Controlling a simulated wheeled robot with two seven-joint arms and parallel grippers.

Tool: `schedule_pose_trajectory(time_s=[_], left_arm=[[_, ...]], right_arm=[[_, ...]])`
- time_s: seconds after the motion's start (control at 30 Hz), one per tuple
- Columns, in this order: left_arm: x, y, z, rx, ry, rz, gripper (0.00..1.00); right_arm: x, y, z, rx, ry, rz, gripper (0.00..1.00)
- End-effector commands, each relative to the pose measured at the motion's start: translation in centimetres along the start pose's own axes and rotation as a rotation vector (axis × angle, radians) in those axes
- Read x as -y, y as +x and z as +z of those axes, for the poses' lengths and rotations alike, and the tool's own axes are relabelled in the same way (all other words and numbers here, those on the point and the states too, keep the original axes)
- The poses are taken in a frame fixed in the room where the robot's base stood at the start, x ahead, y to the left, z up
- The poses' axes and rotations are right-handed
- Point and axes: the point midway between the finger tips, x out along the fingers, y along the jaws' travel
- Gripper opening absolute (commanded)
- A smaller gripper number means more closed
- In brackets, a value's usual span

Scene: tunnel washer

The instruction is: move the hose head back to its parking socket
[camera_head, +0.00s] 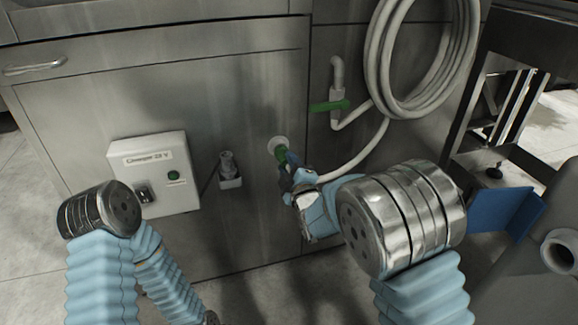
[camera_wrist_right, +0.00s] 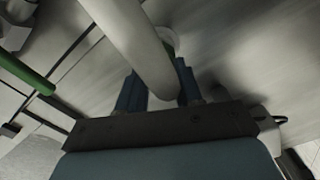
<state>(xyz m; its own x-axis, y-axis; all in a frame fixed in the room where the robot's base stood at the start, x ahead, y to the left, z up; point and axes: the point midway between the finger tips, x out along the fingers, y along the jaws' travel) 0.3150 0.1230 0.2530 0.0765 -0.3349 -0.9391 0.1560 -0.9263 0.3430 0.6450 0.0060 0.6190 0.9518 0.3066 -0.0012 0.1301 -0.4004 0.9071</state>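The hose head (camera_head: 279,152) is green and sits at a round white port in the steel panel. The pale hose (camera_head: 352,165) runs from it to the coil. My right gripper (camera_head: 288,168) is at the hose head, its blue fingers close around or beside it. In the right wrist view the hose (camera_wrist_right: 135,40) passes across the gap between my fingers (camera_wrist_right: 160,92) and hides whether they touch the head. A small grey socket fitting (camera_head: 229,172), apparently the parking socket, is on the panel left of the hose head. My left arm is at lower left; its gripper is not clearly shown.
A white control box (camera_head: 155,172) is mounted left of the socket. A green-handled valve (camera_head: 329,106) and the coiled hose (camera_head: 425,50) are on the panel above right. A dark metal frame and a blue panel (camera_head: 505,208) stand at the right.

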Motion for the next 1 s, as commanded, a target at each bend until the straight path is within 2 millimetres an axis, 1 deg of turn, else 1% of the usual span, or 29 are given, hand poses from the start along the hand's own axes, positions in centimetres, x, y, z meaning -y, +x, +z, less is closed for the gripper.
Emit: schedule_pose_trajectory(time_s=[0.03,0.1,0.2,0.47,0.57,0.67,1.0], left_arm=[[0.0,0.0,0.0,0.0,0.0,0.0,0.23],[0.0,0.0,0.0,0.0,0.0,0.0,0.23],[0.0,0.0,0.0,0.0,0.0,0.0,0.23],[0.0,0.0,0.0,0.0,0.0,0.0,0.23],[0.4,-0.2,-0.3,-0.008,-0.007,-0.007,0.23],[0.5,0.0,-0.3,-0.008,-0.007,-0.007,0.23],[0.8,0.3,-0.3,-0.01,-0.008,-0.009,0.23]], right_arm=[[0.0,0.0,0.0,0.0,0.0,0.0,0.41],[0.0,0.0,0.0,0.0,0.0,0.0,0.52],[0.0,0.0,0.0,0.0,0.0,0.0,0.64],[0.0,0.0,0.0,0.0,0.0,-0.001,0.64],[0.0,0.0,0.0,0.0,0.0,-0.001,0.64],[0.0,-1.7,0.0,0.0,0.002,-0.001,0.64],[0.0,-10.0,0.0,-0.001,0.002,-0.001,0.64]])
